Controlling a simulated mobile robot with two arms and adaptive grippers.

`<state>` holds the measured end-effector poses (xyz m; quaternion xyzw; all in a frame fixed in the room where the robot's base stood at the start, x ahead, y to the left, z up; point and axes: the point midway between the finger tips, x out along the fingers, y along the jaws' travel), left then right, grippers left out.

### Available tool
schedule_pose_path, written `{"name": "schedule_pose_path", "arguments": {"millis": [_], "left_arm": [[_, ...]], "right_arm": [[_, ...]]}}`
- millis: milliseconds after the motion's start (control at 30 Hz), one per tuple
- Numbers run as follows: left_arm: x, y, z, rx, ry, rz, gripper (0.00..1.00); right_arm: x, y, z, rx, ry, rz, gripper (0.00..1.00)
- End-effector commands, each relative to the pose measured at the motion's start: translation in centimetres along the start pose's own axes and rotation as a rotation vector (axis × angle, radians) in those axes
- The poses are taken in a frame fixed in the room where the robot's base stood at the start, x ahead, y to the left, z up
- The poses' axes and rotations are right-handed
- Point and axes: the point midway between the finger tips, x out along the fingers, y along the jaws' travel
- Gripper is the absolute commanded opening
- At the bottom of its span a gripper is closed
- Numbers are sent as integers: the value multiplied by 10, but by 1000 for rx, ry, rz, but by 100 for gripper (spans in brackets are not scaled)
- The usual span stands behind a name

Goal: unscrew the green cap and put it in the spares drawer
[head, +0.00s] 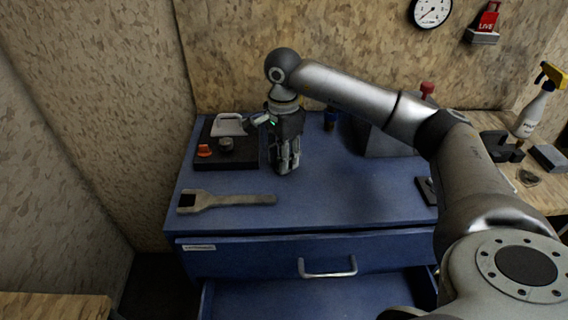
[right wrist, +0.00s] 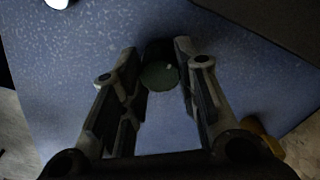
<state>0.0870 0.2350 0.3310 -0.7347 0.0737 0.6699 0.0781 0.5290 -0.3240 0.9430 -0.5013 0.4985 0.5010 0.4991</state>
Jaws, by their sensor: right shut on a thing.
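My right gripper (head: 284,168) points down over the blue cabinet top (head: 330,195), with its fingers low near the surface. In the right wrist view its fingers (right wrist: 158,62) are shut on a dark green round cap (right wrist: 159,76). The head view hides the cap behind the fingers. I cannot tell what lies beneath the cap. A blue drawer (head: 320,298) below the upper drawer front stands pulled out, and the visible part of its inside looks bare. My left gripper is not in view.
The upper drawer (head: 265,258) has a small label and a metal handle (head: 328,273). A wrench-like tool (head: 225,201) lies at the front left. A dark board (head: 240,158) with fittings sits behind it. A grey box (head: 385,140) stands at back right. The front middle is clear.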

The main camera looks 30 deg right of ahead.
Motion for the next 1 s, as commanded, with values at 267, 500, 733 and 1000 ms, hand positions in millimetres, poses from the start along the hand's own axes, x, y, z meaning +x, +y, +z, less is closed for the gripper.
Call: {"name": "schedule_pose_path", "arguments": {"millis": [267,500,733,1000], "left_arm": [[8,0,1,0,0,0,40],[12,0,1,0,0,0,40],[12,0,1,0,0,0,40],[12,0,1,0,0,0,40]], "right_arm": [[1,0,0,-312,0,0,0],[1,0,0,-560,0,1,0],[0,0,0,-626,0,2,0],[0,0,0,-623,0,1,47]]}}
